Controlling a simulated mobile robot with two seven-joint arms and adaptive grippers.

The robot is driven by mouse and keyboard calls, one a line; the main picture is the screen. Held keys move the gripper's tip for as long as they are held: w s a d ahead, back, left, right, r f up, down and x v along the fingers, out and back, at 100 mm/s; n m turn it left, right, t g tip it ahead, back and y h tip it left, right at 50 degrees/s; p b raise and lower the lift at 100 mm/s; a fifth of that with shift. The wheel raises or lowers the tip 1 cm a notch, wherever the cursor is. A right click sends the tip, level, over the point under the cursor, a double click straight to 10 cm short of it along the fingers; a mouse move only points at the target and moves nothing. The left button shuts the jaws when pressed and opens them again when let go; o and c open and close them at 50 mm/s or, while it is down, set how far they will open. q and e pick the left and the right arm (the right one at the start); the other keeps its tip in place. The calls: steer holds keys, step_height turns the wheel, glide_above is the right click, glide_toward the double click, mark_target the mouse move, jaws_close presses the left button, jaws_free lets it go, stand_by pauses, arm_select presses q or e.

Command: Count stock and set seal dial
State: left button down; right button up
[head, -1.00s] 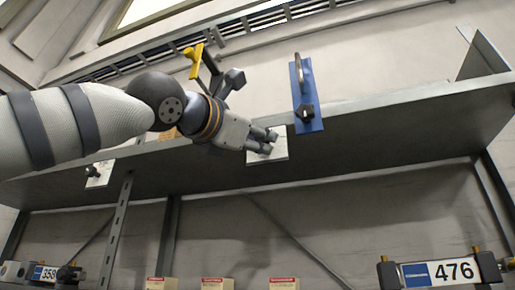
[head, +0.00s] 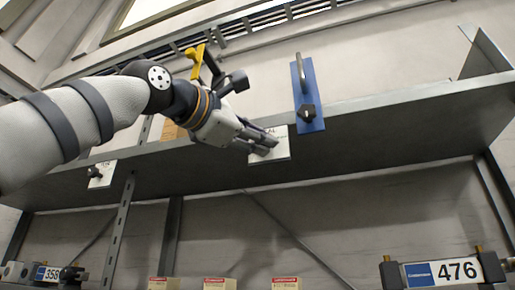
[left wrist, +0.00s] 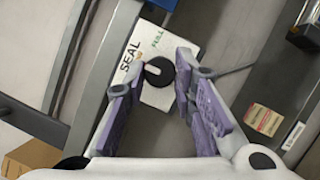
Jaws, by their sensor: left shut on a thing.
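The seal dial plate (head: 282,152) is a white plate on the front edge of the shelf. In the left wrist view its face (left wrist: 158,98) reads SEAL, with a green FULL mark and a partly hidden orange mark. A round black dial knob (left wrist: 158,72) with a pale pointer line sits on it. My left gripper (head: 268,143) is at the plate, its fingers (left wrist: 160,68) shut on the knob from both sides. In the head view the fingers hide the knob. Small cartons with red labels (head: 286,283) stand low in the head view, cut off below. My right gripper is not in view.
The grey shelf (head: 400,122) spans the view. A blue plate with a handle and black knob (head: 306,95) stands right of the gripper. Another white plate (head: 102,174) with a knob is at left. A yellow-handled thing (head: 195,52) is behind my wrist. Number plates 476 (head: 455,271) and 358 (head: 47,273) sit below.

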arm_select(q)
steer(key=c, duration=1.3)
jaws_free()
steer(key=shift+c, duration=0.2)
steer(key=v, duration=1.2)
